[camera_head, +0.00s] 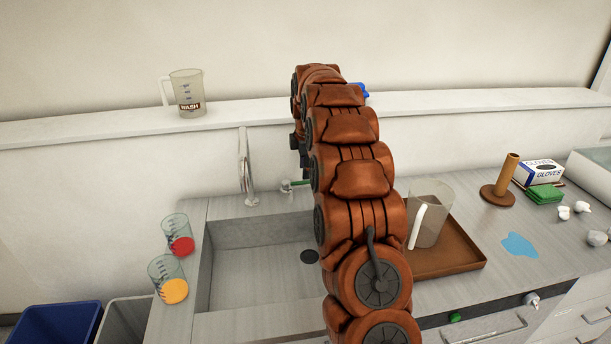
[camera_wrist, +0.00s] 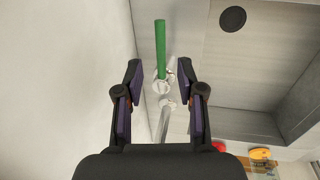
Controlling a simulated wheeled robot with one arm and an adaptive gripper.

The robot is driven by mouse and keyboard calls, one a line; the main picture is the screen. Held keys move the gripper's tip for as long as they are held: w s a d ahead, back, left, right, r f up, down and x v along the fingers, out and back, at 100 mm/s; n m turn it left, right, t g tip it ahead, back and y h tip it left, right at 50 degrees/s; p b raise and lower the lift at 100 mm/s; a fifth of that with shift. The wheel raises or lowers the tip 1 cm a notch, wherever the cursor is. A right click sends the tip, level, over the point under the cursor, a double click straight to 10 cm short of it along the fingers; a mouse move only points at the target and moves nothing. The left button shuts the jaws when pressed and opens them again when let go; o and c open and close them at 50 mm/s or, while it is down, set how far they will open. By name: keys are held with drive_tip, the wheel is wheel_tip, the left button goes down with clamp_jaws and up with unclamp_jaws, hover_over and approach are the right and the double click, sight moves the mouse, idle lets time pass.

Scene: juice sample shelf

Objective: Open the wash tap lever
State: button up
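The wash tap (camera_head: 247,170) is a metal spout standing at the back edge of the sink (camera_head: 255,232). Its green lever (camera_head: 295,184) sticks out to the right of it, partly hidden behind my arm. In the wrist view the green lever (camera_wrist: 160,48) runs up the picture, away from the metal tap (camera_wrist: 166,120). My gripper (camera_wrist: 162,74) is open, with a finger on each side of the lever's base end and visible gaps on both sides. I cannot tell its exact height over the lever. In the head view the fingers are mostly hidden.
A WASH jug (camera_head: 188,94) stands on the ledge (camera_head: 80,128) above. Two beakers, red (camera_head: 177,238) and orange (camera_head: 168,281), stand left of the sink. A clear jug (camera_head: 431,216) on a brown tray (camera_head: 462,252) stands right. A blue puddle (camera_head: 519,245) lies on the counter.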

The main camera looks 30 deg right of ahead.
sight(305, 182)
drive_tip(key=shift+w+d+f+p, duration=0.1)
drive_tip(key=shift+w+f+p, duration=0.15)
drive_tip(key=shift+f, duration=0.8)
drive_tip(key=shift+w+d+f+p, duration=0.1)
drive_tip(key=shift+f+p, duration=0.1)
drive_tip(key=shift+f, duration=0.85)
clamp_jaws()
